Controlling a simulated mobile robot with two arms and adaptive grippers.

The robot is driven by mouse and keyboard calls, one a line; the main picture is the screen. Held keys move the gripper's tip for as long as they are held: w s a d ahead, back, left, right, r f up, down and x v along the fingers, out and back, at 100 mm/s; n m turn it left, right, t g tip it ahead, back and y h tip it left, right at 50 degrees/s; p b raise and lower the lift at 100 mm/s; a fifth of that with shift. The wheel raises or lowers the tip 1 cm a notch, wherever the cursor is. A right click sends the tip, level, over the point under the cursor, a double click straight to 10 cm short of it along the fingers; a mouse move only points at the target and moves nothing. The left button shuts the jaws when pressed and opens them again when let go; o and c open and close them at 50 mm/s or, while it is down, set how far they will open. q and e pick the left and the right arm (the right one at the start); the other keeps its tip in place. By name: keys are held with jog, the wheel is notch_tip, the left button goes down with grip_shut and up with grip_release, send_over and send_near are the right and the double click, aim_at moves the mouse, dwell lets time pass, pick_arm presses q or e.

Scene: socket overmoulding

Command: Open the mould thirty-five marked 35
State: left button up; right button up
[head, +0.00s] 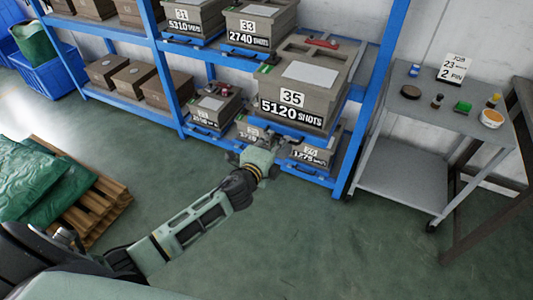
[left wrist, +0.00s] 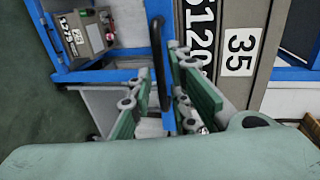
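The mould thirty-five (head: 318,72) is a grey-brown block with a white "35" label and "5120 SHOTS". It sits on a blue tray on the middle level of the blue rack and juts out in front. In the left wrist view the mould (left wrist: 268,70) shows sideways at the right. A dark handle (left wrist: 157,62) on the blue tray front lies between my left gripper's fingers. My left gripper (left wrist: 160,95) is open, with its green fingers apart on both sides of the handle; contact cannot be told. In the head view it (head: 266,160) is below the mould's front. My right gripper is not in view.
Mould 33 (head: 262,22) and mould 31 (head: 196,15) stand to the left. Smaller moulds (head: 313,152) are on the lower level. A grey cart (head: 425,115) with small items stands right of the rack. The green floor in front is clear; a pallet (head: 100,200) lies left.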

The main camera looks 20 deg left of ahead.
pick_arm(q)
jog(key=v, duration=0.8)
jog(key=shift+s, duration=0.3)
jog(key=s+a+f+n+g, duration=0.15)
jog(key=s+f, duration=0.25)
jog(key=f, duration=0.6)
jog(key=s+a+f+n+g+y, duration=0.1)
jog(key=s+f+n+g, duration=0.3)
jog(key=f, duration=0.6)
jog(key=s+a+f+n+g, duration=0.2)
jog(key=s+f, duration=0.3)
jog(key=f, duration=0.6)
jog(key=s+d+f+n+g, duration=0.1)
jog(key=s+f+n+g, duration=0.1)
jog(key=s+f, duration=0.4)
jog(key=s+d+f+n+g, duration=0.2)
jog(key=s+f, duration=0.4)
jog(key=s, duration=1)
jog(key=s+d+f+n+g, duration=0.1)
jog(key=s+f+n+g, duration=0.2)
jog(key=s, duration=0.9)
notch_tip(320, 180, down, 4)
jog(key=shift+d+r+n, duration=0.15)
jog(key=shift+d+n, duration=0.15)
jog(key=shift+n, duration=0.45)
